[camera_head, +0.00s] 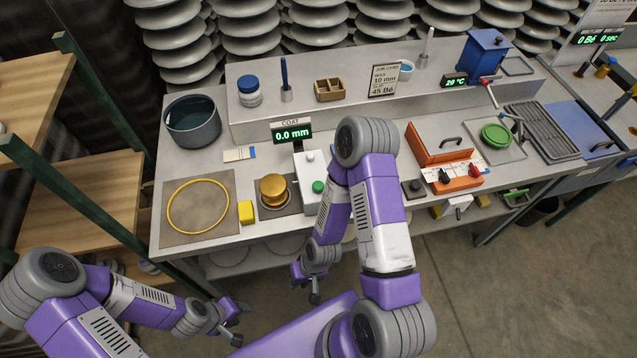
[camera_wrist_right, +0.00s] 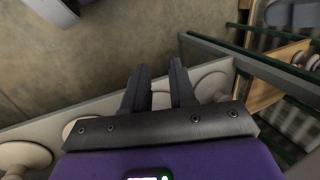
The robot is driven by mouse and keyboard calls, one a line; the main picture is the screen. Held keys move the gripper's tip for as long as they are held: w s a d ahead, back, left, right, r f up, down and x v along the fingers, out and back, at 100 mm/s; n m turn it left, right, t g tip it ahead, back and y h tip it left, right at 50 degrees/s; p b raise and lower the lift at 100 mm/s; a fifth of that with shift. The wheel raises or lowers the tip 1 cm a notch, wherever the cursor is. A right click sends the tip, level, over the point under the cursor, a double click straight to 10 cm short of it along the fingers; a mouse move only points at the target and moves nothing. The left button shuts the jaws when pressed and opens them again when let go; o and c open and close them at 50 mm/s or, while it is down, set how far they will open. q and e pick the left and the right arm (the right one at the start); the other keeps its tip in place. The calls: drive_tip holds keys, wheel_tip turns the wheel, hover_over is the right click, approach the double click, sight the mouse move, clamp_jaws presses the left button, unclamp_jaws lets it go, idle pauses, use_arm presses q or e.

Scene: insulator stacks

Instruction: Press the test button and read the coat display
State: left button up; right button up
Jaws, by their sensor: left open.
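The coat display (camera_head: 291,132) stands at the middle of the bench and reads "0.0 mm" in green. In front of it is a white box (camera_head: 311,170) with a green button (camera_head: 318,187) on its top. A golden-brown ribbed piece (camera_head: 273,188) sits on a dark plate just left of the box. My left gripper (camera_head: 238,309) is open and empty, low in front of the bench. My right gripper (camera_head: 306,286) is also in front of the bench, below the box and apart from it. The right wrist view shows its two fingers (camera_wrist_right: 158,80) apart with nothing between them.
A yellow ring (camera_head: 198,206) lies on a mat at the left, and a yellow block (camera_head: 246,212) is beside the plate. A grey pot (camera_head: 192,121) stands behind. An orange fixture (camera_head: 443,160) is on the right. My right arm covers part of the bench right of the box.

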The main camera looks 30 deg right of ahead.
clamp_jaws()
idle(1.0)
